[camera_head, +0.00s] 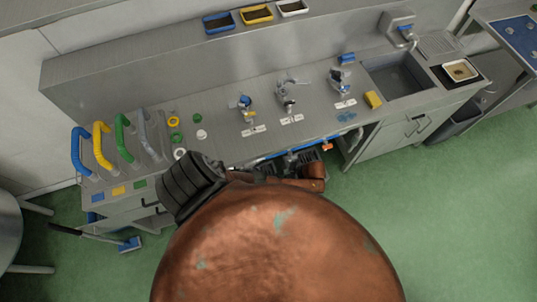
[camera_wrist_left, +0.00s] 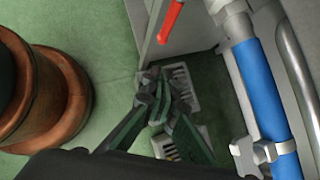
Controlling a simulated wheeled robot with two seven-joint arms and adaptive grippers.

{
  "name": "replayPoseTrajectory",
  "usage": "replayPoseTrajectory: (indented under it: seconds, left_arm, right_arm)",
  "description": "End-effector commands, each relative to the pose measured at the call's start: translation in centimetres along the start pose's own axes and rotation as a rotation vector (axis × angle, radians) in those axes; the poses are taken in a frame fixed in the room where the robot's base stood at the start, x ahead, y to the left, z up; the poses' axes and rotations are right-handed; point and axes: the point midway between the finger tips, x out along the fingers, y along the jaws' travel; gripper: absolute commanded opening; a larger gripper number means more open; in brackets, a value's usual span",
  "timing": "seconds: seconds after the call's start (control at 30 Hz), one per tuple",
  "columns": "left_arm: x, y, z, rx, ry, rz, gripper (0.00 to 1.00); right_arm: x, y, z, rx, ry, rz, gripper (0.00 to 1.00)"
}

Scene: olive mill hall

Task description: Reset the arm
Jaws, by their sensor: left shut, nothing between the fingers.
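My left arm shows in the head view as a dark ribbed sleeve and copper-coloured links in front of the steel counter (camera_head: 225,130). My left gripper (camera_wrist_left: 165,82) shows in the wrist view with its dark green-grey fingers together and nothing between them. It is close to the counter's underside, left of a blue pipe (camera_wrist_left: 262,90) and below a red handle (camera_wrist_left: 171,20). In the head view I cannot clearly make out its fingertips among the dark parts near the counter's front edge. My right gripper is in neither view.
Coloured hoses (camera_head: 101,146) stand at the counter's left end. Several taps, a yellow sponge (camera_head: 373,99) and a sink (camera_head: 395,76) are to the right. A blue-headed brush (camera_head: 130,244) lies on the floor at left. Green floor (camera_head: 450,220) at right is clear.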

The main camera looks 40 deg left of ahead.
Motion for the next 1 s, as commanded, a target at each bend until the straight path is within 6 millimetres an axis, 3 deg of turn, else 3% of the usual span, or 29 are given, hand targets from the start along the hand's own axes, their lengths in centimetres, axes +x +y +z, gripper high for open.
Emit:
replayPoseTrajectory:
  seconds: [0.1, 0.3, 0.53, 0.63, 0.77, 1.0]
  left_arm:
    - [-1.9, -0.1, -0.2, 0.000, 0.001, -0.001, 0.00]
    - [-3.2, -0.1, -0.2, 0.000, 0.000, 0.000, 0.00]
    - [-3.3, -0.1, -0.1, -0.001, 0.000, 0.001, 0.00]
    - [-2.1, 0.4, -0.6, -0.008, 0.013, 0.010, 0.00]
    - [2.8, 2.6, -2.8, -0.048, 0.084, 0.048, 0.00]
    - [17.7, 10.5, -8.3, -0.236, 0.320, 0.164, 0.00]
  right_arm:
    - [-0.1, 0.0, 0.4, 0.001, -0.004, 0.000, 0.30]
    - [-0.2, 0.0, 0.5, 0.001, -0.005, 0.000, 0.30]
    - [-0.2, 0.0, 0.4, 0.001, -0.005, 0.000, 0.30]
    - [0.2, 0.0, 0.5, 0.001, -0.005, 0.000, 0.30]
    - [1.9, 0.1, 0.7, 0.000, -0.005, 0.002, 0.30]
    - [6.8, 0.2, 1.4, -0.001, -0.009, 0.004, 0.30]
